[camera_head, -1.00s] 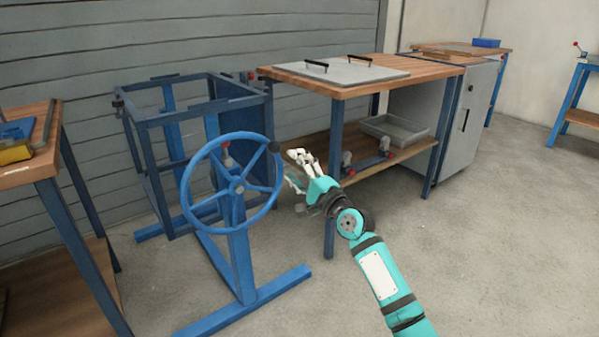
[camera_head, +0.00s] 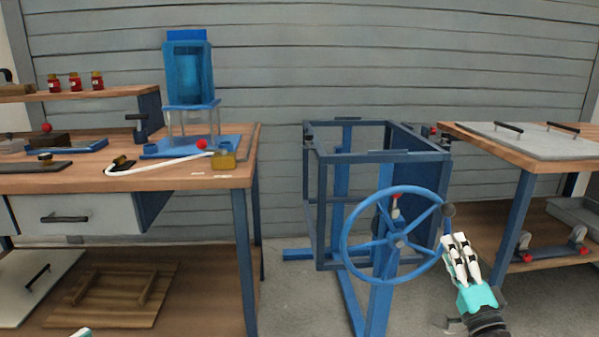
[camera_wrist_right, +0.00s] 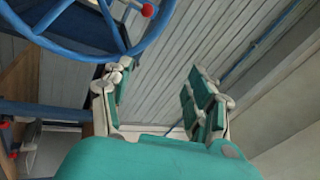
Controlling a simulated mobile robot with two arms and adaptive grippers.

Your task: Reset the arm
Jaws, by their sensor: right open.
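My right gripper (camera_head: 461,259) is teal and white and points upward at the lower right of the head view. It is just to the right of the blue handwheel's rim. In the right wrist view its fingers (camera_wrist_right: 158,100) are spread apart with nothing between them. The blue handwheel (camera_head: 345,245) stands upright on a blue frame; its rim also crosses the top left of the right wrist view (camera_wrist_right: 165,25). My left gripper does not show clearly; only a small teal and white bit of my left arm appears at the bottom edge of the head view.
A wooden workbench (camera_head: 215,180) with a blue press-like device (camera_head: 188,75) stands at the left. A dark blue open frame (camera_head: 320,200) is behind the wheel. Another wooden table (camera_head: 480,145) with a grey plate (camera_head: 540,138) is at the right. Concrete floor shows between bench and wheel.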

